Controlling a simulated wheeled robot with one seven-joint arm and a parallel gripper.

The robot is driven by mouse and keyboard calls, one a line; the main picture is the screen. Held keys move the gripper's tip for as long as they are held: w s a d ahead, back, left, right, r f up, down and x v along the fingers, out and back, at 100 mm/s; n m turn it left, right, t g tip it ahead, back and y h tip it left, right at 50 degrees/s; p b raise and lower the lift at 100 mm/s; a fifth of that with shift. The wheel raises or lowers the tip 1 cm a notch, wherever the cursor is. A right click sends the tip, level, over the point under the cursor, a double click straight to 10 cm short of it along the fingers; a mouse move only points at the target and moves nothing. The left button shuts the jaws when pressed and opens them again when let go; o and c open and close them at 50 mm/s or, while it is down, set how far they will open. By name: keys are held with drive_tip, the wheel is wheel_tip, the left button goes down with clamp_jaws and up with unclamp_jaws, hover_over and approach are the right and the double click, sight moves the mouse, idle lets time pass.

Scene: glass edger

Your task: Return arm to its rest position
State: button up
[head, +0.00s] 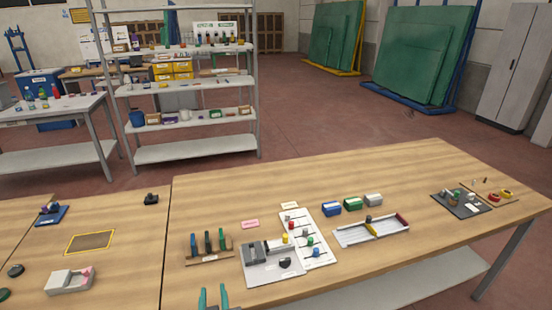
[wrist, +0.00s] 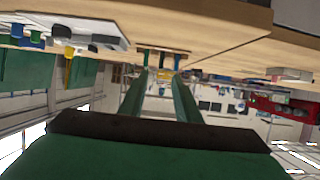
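My gripper (head: 213,295) shows at the bottom edge of the head view, its two teal fingers upright and apart with nothing visible between them. It is in front of the wooden workbench (head: 400,185), near its front edge. In the wrist view the picture is upside down; my gripper (wrist: 161,80) shows as two long green fingers with a gap between them. The rest of my arm is out of the head view. A rack with green and dark upright pieces (head: 208,243) stands on the bench just beyond the fingers.
A grey fixture (head: 262,268) and a white board with coloured knobs (head: 318,256) lie right of the gripper. A white tray (head: 350,237) and small boxes (head: 331,207) lie farther right.

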drive_tip(key=s+d+f+m+t+h, duration=0.1)
drive_tip(key=s+d+f, duration=0.4)
drive_tip(key=s, duration=0.2)
drive_tip(key=s+d+f+m+h, duration=0.1)
drive_tip(key=s+d+f, duration=0.4)
drive_tip(key=s+f, duration=0.15)
drive_tip(key=s+d+r+h, duration=0.1)
drive_tip(key=s+d, duration=0.2)
drive_tip(key=s, duration=0.7)
drive_tip(key=s+d+r+m+t, duration=0.1)
drive_tip(key=s+d+r, duration=0.1)
drive_tip(key=s, duration=0.8)
drive_tip(key=shift+s+d+r+h, duration=0.3)
drive_tip(key=shift+d+h, duration=0.1)
drive_tip(key=shift+d, duration=0.35)
drive_tip(key=shift+o, duration=0.2)
drive_tip(key=shift+s, duration=0.1)
